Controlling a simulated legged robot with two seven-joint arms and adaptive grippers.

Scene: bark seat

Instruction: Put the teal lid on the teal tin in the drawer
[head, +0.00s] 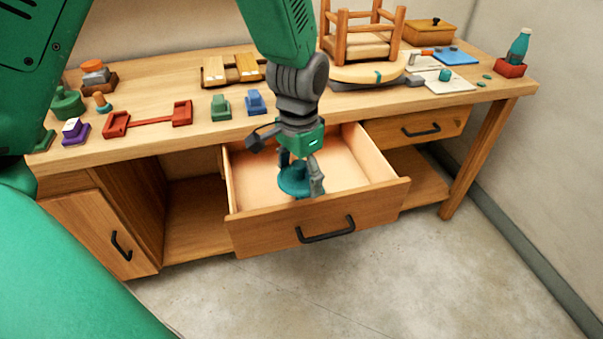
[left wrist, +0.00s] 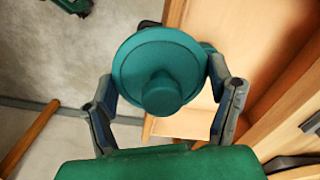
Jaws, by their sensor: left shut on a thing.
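My left gripper (head: 300,182) is shut on the teal lid (head: 294,187) and holds it over the open drawer (head: 365,196), near its front wall. In the left wrist view the round lid (left wrist: 160,62) sits between the two fingers of my left gripper (left wrist: 164,80), with its knob facing the camera. A small dark teal patch shows behind the lid's right edge there; I cannot tell whether it is the teal tin. The tin is not clearly seen in the drawer in the head view, where lid and fingers cover part of the inside. My right gripper is not in view.
The workbench (head: 150,149) above the drawer carries red holders (head: 150,120), green and blue blocks, a wooden stool (head: 365,40) and a teal bottle (head: 519,45). A closed drawer (head: 418,128) is at the right. The visible drawer floor around the gripper looks bare.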

